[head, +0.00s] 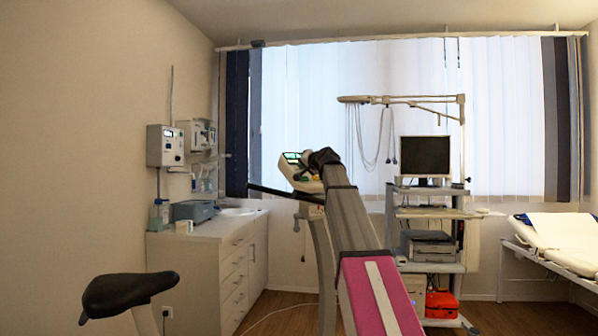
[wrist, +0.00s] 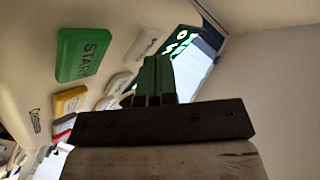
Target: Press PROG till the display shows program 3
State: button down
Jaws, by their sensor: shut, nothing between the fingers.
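The bike's console (head: 303,178) stands near the middle of the head view, and its panel (wrist: 110,25) fills the left of the wrist view, tilted. A large green START button (wrist: 83,54), a yellow button (wrist: 68,102) and several pale buttons (wrist: 141,45) sit on it. No label reading PROG can be made out. The lit display (wrist: 190,50) shows at upper right, partly hidden behind my fingers; its program number is unreadable. In the head view the display (head: 291,156) is tiny. My gripper (wrist: 153,60) is shut and empty, in front of the panel; contact cannot be told.
A bike saddle (head: 128,292) is at lower left. A cabinet (head: 200,270) stands along the left wall. A monitor cart (head: 428,190) is right of the console, and a couch (head: 560,240) at far right. Some floor shows between them.

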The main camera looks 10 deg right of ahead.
dwell(0.5)
jog(key=shift+s+d+r, duration=0.15)
jog(key=shift+s+r, duration=0.25)
jog(key=shift+r, duration=0.1)
jog(key=shift+s+d+r, duration=0.2)
jog(key=shift+s+r, duration=0.25)
jog(key=shift+r, duration=0.2)
jog(key=shift+s+d+r, duration=0.2)
jog(key=shift+s+r, duration=0.3)
jog(key=shift+r, duration=0.2)
jog(key=shift+s+d+r, duration=0.2)
jog(key=shift+s+r, duration=0.25)
jog(key=shift+r, duration=0.2)
jog(key=s+d+r, duration=0.1)
jog(key=s+r, duration=0.3)
jog(key=r, duration=0.1)
jog(key=shift+d+r, duration=0.25)
jog(key=shift+d, duration=0.05)
